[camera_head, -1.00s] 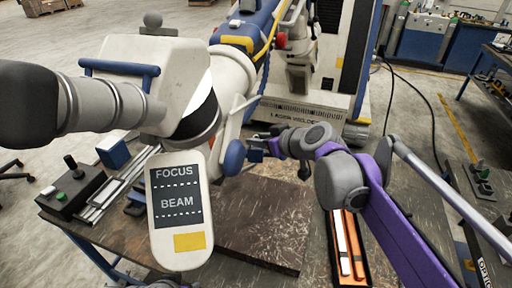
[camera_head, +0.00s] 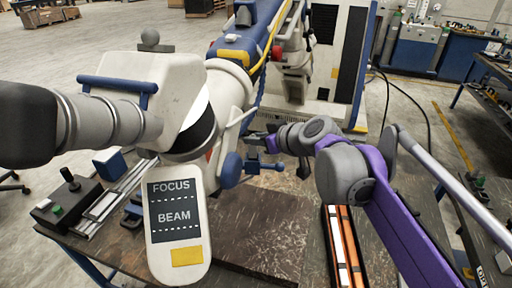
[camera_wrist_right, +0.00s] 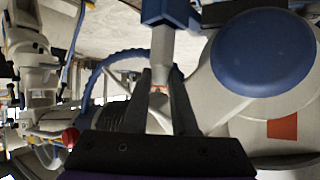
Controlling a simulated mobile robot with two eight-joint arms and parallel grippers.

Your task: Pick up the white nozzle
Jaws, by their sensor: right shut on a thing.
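My right gripper (camera_head: 266,146) is beside the blue knob of the large white microscope arm in the head view. In the wrist view, my right gripper (camera_wrist_right: 162,80) is shut on the white nozzle (camera_wrist_right: 163,48), with its dark fingers on either side of it. The nozzle is a pale narrow piece with a blue block (camera_wrist_right: 170,13) at its far end. In the head view the blue block (camera_head: 252,164) shows just below the fingers, and the pale part is mostly hidden. My left gripper is not in view.
The microscope arm (camera_head: 150,85) and its FOCUS/BEAM panel (camera_head: 177,225) stand close on the left. Its blue knob (camera_wrist_right: 262,52) is near my right fingers. An open box (camera_head: 343,245) with orange and white contents is below my right arm. The dark board (camera_head: 262,235) looks clear.

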